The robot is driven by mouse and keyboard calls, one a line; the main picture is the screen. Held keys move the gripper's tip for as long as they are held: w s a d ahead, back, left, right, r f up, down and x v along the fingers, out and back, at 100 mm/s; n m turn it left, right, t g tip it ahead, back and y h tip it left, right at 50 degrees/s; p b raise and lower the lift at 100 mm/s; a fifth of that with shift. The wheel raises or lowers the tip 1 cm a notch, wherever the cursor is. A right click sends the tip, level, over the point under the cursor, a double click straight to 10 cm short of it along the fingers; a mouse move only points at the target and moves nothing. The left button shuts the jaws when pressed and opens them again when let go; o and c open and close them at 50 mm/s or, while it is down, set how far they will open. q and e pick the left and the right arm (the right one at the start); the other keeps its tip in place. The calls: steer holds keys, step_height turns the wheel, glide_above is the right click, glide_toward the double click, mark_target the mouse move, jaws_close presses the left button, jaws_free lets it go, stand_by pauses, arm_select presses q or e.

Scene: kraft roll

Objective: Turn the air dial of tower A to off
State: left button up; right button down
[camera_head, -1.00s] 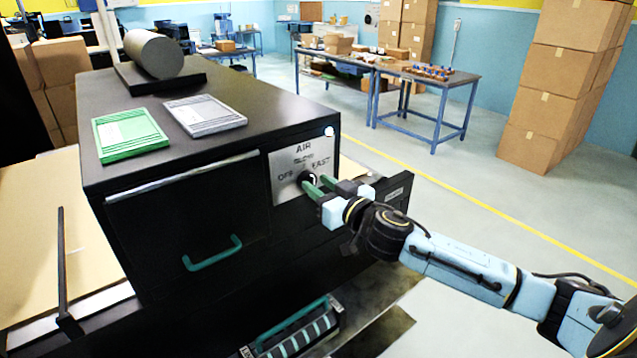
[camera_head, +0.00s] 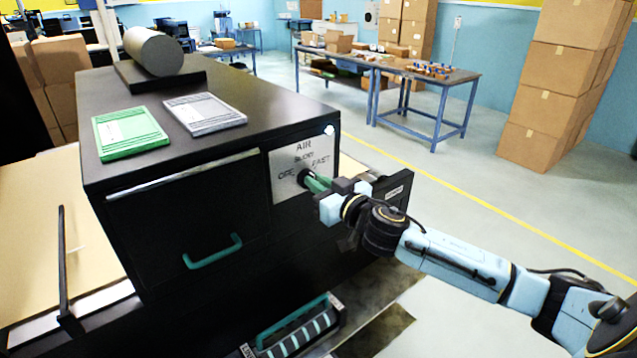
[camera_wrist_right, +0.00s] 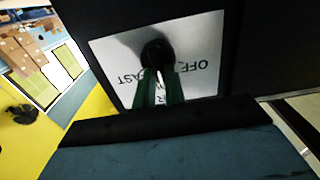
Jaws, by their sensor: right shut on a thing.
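The air dial (camera_head: 305,178) is a black knob on a pale plate (camera_head: 288,162) marked AIR, OFF, SLOW and FAST, on the front of the black tower (camera_head: 190,200). My right gripper (camera_head: 314,181) is shut on the dial, its green fingers reaching in from the right. In the right wrist view the dial (camera_wrist_right: 156,54) sits between the green fingertips (camera_wrist_right: 158,76), with a white mark on it between the fingers. The gripper hides part of the dial, so its exact setting is hard to read. My left gripper is not in view.
A drawer with a teal handle (camera_head: 213,252) is left of the dial. A dark panel (camera_head: 392,190) stands just behind my right gripper. Open floor lies to the right.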

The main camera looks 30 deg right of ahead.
steer(key=shift+n, duration=0.3)
steer(key=shift+a+f+n+p, duration=0.15)
steer(key=shift+n+p, duration=0.45)
steer(key=shift+n, duration=1.25)
steer(key=shift+a+n+p, duration=0.15)
steer(key=shift+n+p, duration=0.45)
steer(key=shift+n, duration=1.3)
steer(key=shift+a+f+n+p, duration=0.15)
steer(key=shift+n+p, duration=0.45)
steer(key=shift+n, duration=1.25)
steer(key=c, duration=1.5)
jaws_free()
steer(key=shift+o, duration=0.2)
